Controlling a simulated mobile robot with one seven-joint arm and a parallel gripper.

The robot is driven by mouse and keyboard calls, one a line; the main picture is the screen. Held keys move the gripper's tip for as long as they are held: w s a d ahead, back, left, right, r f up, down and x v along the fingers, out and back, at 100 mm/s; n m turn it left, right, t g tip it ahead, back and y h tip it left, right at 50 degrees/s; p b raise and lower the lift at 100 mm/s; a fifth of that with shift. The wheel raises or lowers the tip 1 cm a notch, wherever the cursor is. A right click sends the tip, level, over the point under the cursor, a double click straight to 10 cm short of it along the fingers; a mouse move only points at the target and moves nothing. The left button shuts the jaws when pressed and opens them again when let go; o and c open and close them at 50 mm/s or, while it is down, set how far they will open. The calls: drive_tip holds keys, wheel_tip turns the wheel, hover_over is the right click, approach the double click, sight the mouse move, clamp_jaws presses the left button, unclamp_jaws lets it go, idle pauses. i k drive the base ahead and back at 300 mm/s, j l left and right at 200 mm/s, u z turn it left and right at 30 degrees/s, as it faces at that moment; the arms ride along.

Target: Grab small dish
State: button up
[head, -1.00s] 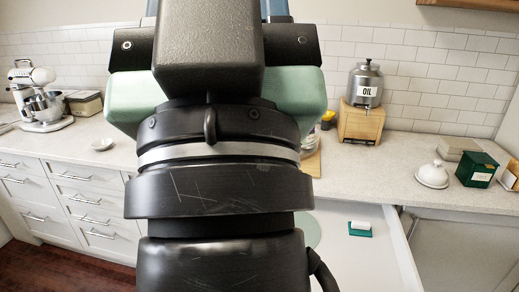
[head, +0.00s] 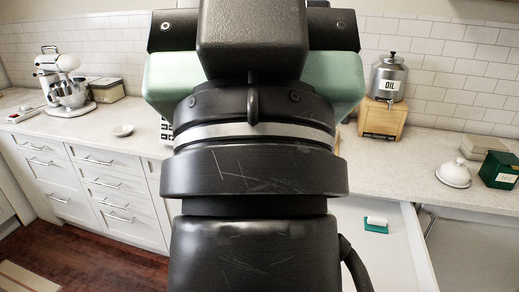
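A small white dish (head: 123,130) sits on the left stretch of the counter, near its front edge and to the right of the stand mixer. It is apart from my arm. My arm fills the middle of the head view and hides the counter behind it. The green and black body of my gripper shows at the top, but its fingertips are out of sight, so I cannot tell whether it is open or shut.
A stand mixer (head: 65,84) and a box (head: 104,90) stand at the left. An oil dispenser on a wooden stand (head: 382,118), a white lidded dish (head: 453,174) and a green box (head: 499,170) are at the right. An open drawer (head: 395,250) juts out below.

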sight(123, 131)
drive_tip(key=i+j, duration=0.65)
drive_tip(key=j, duration=0.2)
drive_tip(key=i+j, duration=0.65)
drive_tip(key=j, duration=0.2)
drive_tip(key=i+j, duration=0.6)
drive_tip(key=j, duration=0.2)
drive_tip(key=i+j, duration=0.65)
drive_tip(key=j, duration=0.2)
drive_tip(key=j+u, duration=0.05)
